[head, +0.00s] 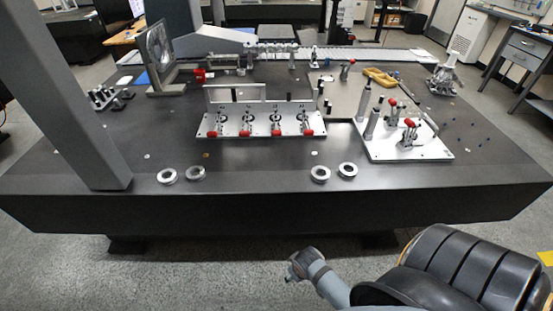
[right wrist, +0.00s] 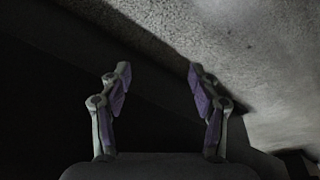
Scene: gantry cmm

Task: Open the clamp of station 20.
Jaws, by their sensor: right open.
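A white fixture plate (head: 262,131) lies on the dark granite table in the head view. It carries several toggle clamps in a row with red handles, such as the rightmost one (head: 307,133). The handles lie low towards the front edge. The station labels are too small to read, so I cannot tell which is station 20. A second white plate (head: 408,149) to the right carries more red-handled clamps. My right gripper (right wrist: 158,75) is open and empty in the right wrist view, with dark space and grey floor beyond it. My left gripper is not in view.
Metal rings (head: 167,176) lie in pairs near the front edge of the granite table (head: 260,205). A grey gantry column (head: 70,100) stands at the left. A framed panel (head: 160,55) stands at the back left. The front middle of the table is clear.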

